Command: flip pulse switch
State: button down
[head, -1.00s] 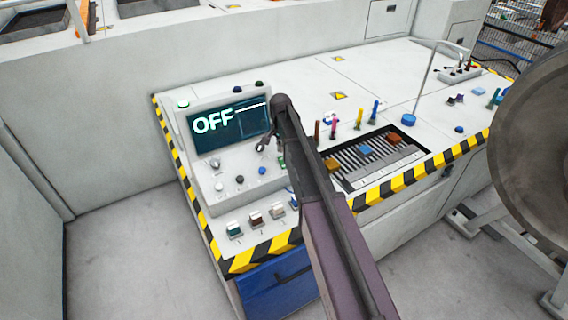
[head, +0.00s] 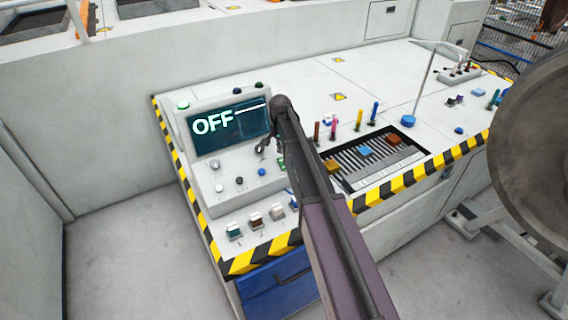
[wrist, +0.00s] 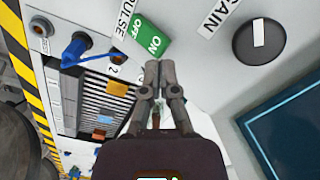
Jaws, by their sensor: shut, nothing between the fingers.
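The pulse switch (wrist: 152,38) is a green rocker marked ON and OFF, next to a PULSE label (wrist: 125,18) in the wrist view. In the head view only a small green part of it (head: 282,163) shows beside my arm. My gripper (wrist: 159,66) is shut and empty, its fingertips just below the switch in the wrist picture. I cannot tell whether they touch it. In the head view my gripper (head: 262,147) is small and dark in front of the console. The screen (head: 228,124) reads OFF with a flat line.
A GAIN knob (wrist: 260,41) sits right of the switch in the wrist view. A blue plug (wrist: 76,50) is at left. Coloured upright pegs (head: 360,117) and a slotted tray (head: 350,178) stand right of my arm. A large metal wheel (head: 535,150) is at far right.

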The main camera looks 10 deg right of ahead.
aim_at(281, 158)
jog(key=shift+f+b, duration=1.35)
dwell(1.6)
jog(key=shift+r, duration=0.1)
jog(key=shift+r+p, duration=3.45)
jog(key=shift+p, duration=0.1)
jog(key=s+n, duration=0.8)
jog(key=s, duration=2.1)
jog(key=shift+d, duration=0.2)
